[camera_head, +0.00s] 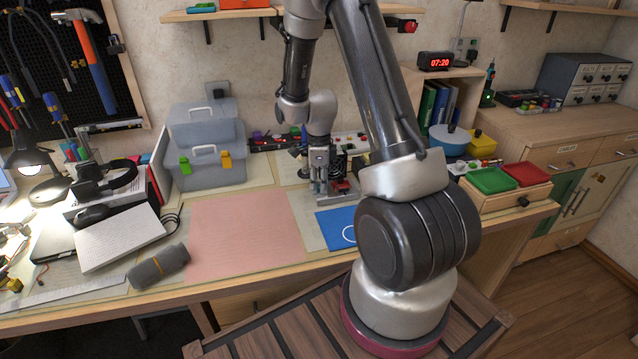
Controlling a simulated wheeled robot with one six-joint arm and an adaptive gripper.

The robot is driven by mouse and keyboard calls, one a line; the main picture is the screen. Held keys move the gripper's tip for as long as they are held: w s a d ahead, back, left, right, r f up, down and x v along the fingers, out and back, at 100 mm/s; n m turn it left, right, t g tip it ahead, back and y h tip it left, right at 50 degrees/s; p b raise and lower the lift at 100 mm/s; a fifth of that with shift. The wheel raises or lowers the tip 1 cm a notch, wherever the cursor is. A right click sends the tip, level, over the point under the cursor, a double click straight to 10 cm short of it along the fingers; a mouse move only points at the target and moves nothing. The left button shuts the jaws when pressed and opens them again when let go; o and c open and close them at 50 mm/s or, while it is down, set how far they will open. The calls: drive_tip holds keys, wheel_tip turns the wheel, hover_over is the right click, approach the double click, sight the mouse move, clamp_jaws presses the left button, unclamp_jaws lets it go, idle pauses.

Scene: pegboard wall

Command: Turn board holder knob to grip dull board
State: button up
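My gripper (320,183) points down over the back middle of the workbench, behind the blue mat. A small grey device with a red part (342,186) stands right at the fingertips. It may be the board holder, but it is partly hidden by my gripper and too small to be sure. I cannot make out its knob or the dull board. I cannot tell whether the fingers touch the device, or whether they are open or shut.
A blue mat (337,228) with a white ring lies in front of my gripper, and a pink mat (243,232) lies to its left. A grey toolbox (207,150) stands at the back left. Red and green trays (492,181) are at the right.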

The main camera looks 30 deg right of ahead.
sight(319, 186)
drive_tip(key=shift+o, duration=1.2)
wheel_tip(319, 186, up, 12)
